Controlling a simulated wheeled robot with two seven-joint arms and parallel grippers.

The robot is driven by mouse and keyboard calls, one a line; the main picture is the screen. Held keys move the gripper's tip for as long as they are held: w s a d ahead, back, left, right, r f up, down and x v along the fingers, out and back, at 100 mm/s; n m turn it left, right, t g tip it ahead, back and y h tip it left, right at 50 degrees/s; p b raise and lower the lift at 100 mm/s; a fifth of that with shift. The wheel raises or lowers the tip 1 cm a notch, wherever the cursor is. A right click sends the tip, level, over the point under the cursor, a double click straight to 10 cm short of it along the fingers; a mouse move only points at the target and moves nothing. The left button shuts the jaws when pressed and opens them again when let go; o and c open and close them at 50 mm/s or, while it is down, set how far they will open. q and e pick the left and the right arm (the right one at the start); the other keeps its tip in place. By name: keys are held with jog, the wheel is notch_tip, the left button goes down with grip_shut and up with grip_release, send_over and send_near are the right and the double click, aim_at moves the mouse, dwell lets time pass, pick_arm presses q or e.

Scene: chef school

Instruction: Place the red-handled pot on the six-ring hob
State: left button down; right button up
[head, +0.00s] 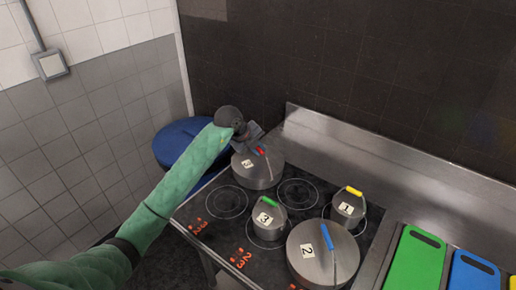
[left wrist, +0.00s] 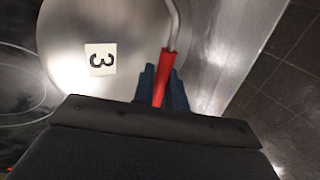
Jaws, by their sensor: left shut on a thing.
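The red-handled pot (head: 258,172) is a steel pot with a lid, a white number label and a red handle. In the head view it is over the far back corner of the black six-ring hob (head: 225,228); I cannot tell if its base touches the glass. My left gripper (head: 260,149) is shut on the red handle. In the left wrist view the handle (left wrist: 164,75) sits between the fingers, beside the label (left wrist: 101,59). My right gripper is not in view.
Also on the hob are a green-handled pot (head: 267,224), a yellow-handled pot (head: 347,211) and a larger blue-handled pot (head: 312,258). Bare rings show at the front left and the back middle. A steel splashback (head: 390,175) runs behind; a blue bin (head: 183,138) stands left. Green (head: 417,262) and blue (head: 473,273) boards lie right.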

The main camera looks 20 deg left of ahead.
pick_arm(q)
jog(key=c, duration=1.8)
grip_release()
jog(key=shift+f, duration=0.1)
jog(key=o, duration=0.4)
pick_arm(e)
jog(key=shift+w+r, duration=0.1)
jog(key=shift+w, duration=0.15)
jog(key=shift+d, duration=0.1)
